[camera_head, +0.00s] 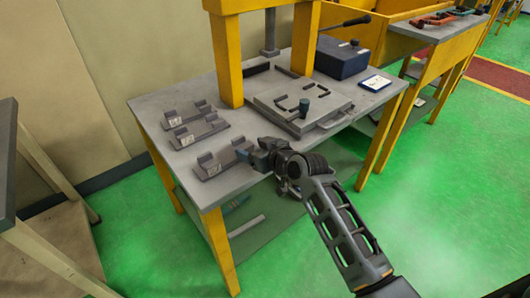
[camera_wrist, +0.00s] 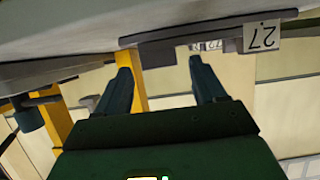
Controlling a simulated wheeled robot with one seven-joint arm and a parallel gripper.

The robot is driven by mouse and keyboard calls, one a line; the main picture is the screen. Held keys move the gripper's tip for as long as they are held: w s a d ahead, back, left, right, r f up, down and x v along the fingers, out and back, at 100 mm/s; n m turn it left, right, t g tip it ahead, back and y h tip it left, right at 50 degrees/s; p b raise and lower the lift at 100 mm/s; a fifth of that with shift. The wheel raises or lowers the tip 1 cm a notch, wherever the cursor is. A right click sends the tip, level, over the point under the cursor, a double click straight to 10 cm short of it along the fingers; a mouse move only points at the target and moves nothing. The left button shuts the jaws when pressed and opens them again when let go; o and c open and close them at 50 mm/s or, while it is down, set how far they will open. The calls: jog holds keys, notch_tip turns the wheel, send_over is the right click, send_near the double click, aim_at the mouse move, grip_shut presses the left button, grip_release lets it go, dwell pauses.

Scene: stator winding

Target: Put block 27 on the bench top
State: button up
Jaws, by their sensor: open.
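Block 27 (camera_wrist: 208,27) is a grey bar with two raised ends and a white label reading 27, upside down in the wrist view. In the head view, the front block at the bench's near left edge (camera_head: 222,162) appears to be the same one, resting on the grey bench top (camera_head: 168,98). Its label is too small to read there. My gripper (camera_head: 257,156) is at the right end of that block. Whether a finger touches the block cannot be told.
Two similar labelled blocks (camera_head: 200,130) (camera_head: 189,113) lie behind. Yellow press posts (camera_head: 227,70) rise from the bench. A dark blue box (camera_head: 342,58) stands at the back.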

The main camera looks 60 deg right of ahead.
jog(key=s+a+r+n+y, duration=0.1)
jog(key=s+a+r, duration=0.2)
jog(key=s+a, duration=0.5)
jog(key=s+a+r+n+t+y, duration=0.1)
jog(key=s+a+r, duration=0.2)
jog(key=s+a, duration=0.5)
jog(key=s+a+r+n+y+b, duration=0.1)
jog(key=s+a+r, duration=0.2)
jog(key=s, duration=1.6)
jog(key=a, duration=0.4)
jog(key=shift+s+a+r+t+y, duration=0.2)
jog(key=shift+a+t+y, duration=0.2)
jog(key=shift+c, duration=0.3)
